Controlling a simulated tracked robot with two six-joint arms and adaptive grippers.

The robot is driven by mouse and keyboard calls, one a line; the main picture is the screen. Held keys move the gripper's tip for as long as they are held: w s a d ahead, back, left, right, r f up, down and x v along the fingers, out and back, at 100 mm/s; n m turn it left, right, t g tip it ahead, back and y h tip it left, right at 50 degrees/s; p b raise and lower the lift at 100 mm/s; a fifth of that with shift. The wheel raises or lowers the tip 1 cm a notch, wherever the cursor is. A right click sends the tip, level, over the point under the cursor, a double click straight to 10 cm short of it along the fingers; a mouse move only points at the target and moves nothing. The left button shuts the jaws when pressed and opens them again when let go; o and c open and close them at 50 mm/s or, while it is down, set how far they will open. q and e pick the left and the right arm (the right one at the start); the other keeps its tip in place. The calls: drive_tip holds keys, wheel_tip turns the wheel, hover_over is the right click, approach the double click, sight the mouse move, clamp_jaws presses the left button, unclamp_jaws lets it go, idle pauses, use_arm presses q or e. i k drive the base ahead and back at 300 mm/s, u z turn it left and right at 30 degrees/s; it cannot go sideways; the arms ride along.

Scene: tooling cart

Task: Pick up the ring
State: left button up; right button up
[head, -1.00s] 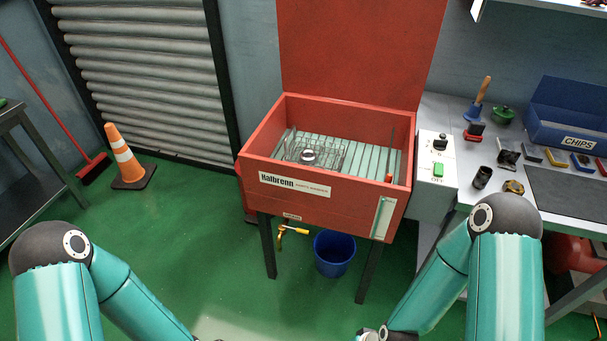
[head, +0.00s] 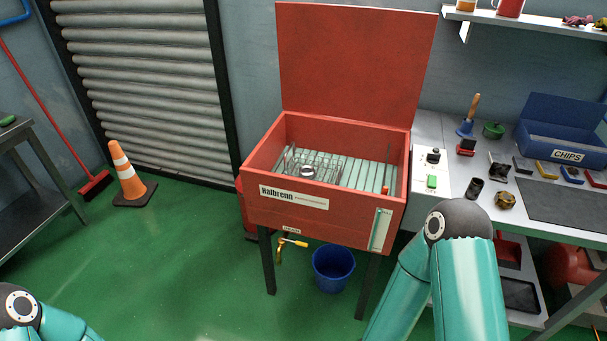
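A small metallic ring (head: 308,171) sits in or on a wire basket (head: 325,165) inside the open red parts washer (head: 345,227). Its bright rim surrounds a dark centre. My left arm shows only as a teal link at the bottom left corner, and its gripper is out of frame. My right arm rises from the bottom right, in front of the bench's lower part, and its gripper is below the frame. Neither gripper is near the ring in this view.
The washer's red lid (head: 355,65) stands up behind it. A blue bucket (head: 333,268) is underneath. A grey bench (head: 445,130) with a blue chips bin (head: 565,135) stands to the right. An orange cone (head: 127,178) is at left, with clear green floor before it.

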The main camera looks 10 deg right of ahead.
sight(304, 171)
drive_tip(key=u, duration=0.1)
drive_tip(key=i, duration=1)
drive_tip(key=z, duration=0.1)
